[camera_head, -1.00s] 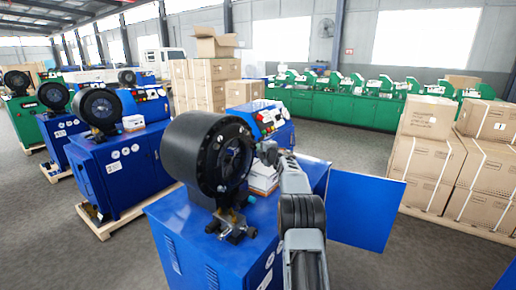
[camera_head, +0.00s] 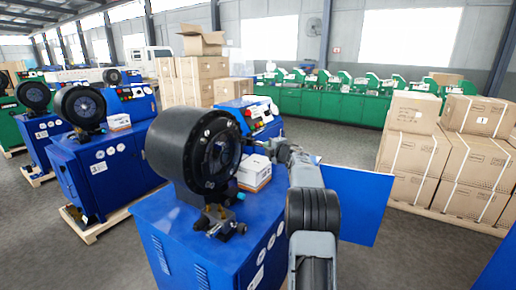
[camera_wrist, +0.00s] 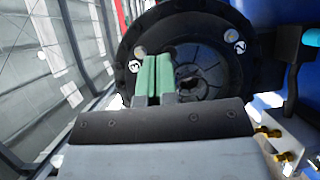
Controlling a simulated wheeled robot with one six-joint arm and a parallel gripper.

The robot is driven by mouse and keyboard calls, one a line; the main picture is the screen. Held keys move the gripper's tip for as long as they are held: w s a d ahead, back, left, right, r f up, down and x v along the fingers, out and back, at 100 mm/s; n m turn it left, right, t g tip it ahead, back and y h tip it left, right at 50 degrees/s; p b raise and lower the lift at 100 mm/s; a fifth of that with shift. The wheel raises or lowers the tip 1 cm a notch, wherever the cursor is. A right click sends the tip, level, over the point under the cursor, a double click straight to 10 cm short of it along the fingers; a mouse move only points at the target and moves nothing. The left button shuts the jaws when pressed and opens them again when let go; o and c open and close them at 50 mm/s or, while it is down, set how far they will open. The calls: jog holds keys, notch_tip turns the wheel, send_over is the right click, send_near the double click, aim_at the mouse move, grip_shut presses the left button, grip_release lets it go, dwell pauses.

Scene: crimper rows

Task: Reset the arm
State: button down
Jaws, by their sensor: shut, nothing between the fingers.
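My gripper (camera_head: 272,150) is at the end of my grey arm, just right of the black round head of the nearest crimper (camera_head: 195,150). In the wrist view my gripper (camera_wrist: 153,78) shows two green finger pads side by side, shut with nothing between them. Behind them is the dark round face of a crimper head (camera_wrist: 205,70), with numbered white discs. I cannot tell the exact gap between the fingertips and that face.
The nearest crimper's blue cabinet (camera_head: 170,230) stands below my arm, with a blue panel (camera_head: 350,205) to the right. More crimpers stand left. Stacked cartons (camera_head: 415,113) stand right, with grey floor between.

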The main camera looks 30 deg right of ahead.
jog(key=s+d+f+m+g+h, duration=0.3)
jog(key=s+f+m+g+h, duration=0.15)
jog(key=s+m, duration=0.2)
jog(key=s+d+f+m+g+h, duration=0.3)
jog(key=s+f+m, duration=0.2)
jog(key=s+m, duration=0.15)
jog(key=s+a+f+m+g+y, duration=0.1)
jog(key=s+a+g+y, duration=0.1)
jog(key=s+a, duration=0.6)
jog(key=s+a+f+m+g+y, duration=0.1)
jog(key=s+a, duration=0.7)
jog(key=a, duration=1.1)
jog(key=s+a+f+m+g+y, duration=0.1)
jog(key=s+a+y, duration=0.4)
jog(key=a, duration=0.8)
jog(key=s+m+g, duration=0.1)
jog(key=s, duration=0.2)
jog(key=shift+s+a+f+m+g+b, duration=0.25)
jog(key=shift+a+m+g+b, duration=0.05)
jog(key=shift+m+g+b, duration=0.1)
